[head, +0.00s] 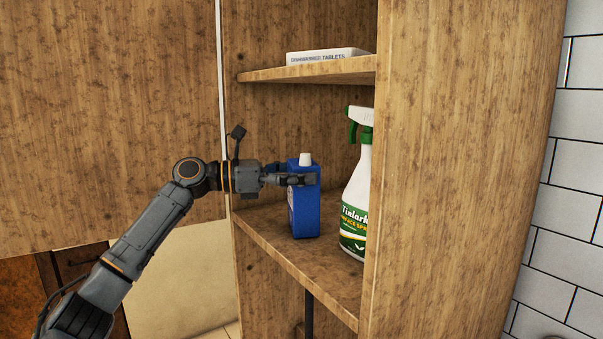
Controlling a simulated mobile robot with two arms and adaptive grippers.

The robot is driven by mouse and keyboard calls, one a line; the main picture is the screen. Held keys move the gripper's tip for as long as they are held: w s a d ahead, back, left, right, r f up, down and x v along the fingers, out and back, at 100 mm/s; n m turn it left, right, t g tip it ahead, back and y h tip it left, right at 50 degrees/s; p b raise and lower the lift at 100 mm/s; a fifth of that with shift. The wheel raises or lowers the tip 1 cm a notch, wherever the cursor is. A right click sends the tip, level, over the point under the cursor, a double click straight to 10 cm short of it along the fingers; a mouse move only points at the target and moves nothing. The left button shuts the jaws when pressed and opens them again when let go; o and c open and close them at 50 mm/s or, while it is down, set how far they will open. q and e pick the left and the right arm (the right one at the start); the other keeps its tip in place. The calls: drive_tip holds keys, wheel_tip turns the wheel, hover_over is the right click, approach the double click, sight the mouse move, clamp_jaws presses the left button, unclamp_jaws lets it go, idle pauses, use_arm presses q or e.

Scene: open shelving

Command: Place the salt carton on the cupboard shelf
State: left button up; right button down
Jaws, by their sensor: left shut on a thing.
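The salt carton (306,217) is a blue box with a white cap, upright at the lower visible shelf (290,253) of the open cupboard. My left gripper (302,180) reaches in from the left and is shut on the upper part of the carton. The carton's base appears at the shelf surface; I cannot tell whether it touches. The fingers hide part of its upper body. My right gripper is not in view.
A white and green spray bottle (354,200) stands right of the carton, partly behind the cupboard's right side panel (450,170). A white dishwasher tablets box (325,55) lies on the upper shelf (310,71), above my gripper. A wooden panel (110,110) fills the left.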

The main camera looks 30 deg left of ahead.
use_arm(q)
drive_tip(key=shift+r, duration=0.1)
drive_tip(key=o, duration=1.4)
drive_tip(key=shift+w+d+f, duration=0.1)
drive_tip(key=shift+f, duration=0.15)
drive_tip(key=o, duration=0.4)
drive_tip(key=shift+c, duration=0.2)
drive_tip(key=shift+s+r, duration=0.1)
drive_tip(key=shift+s, duration=0.1)
drive_tip(key=shift+w, duration=0.1)
drive_tip(key=shift+r, duration=0.15)
drive_tip(key=b+v, duration=0.5)
drive_tip(key=v, duration=0.7)
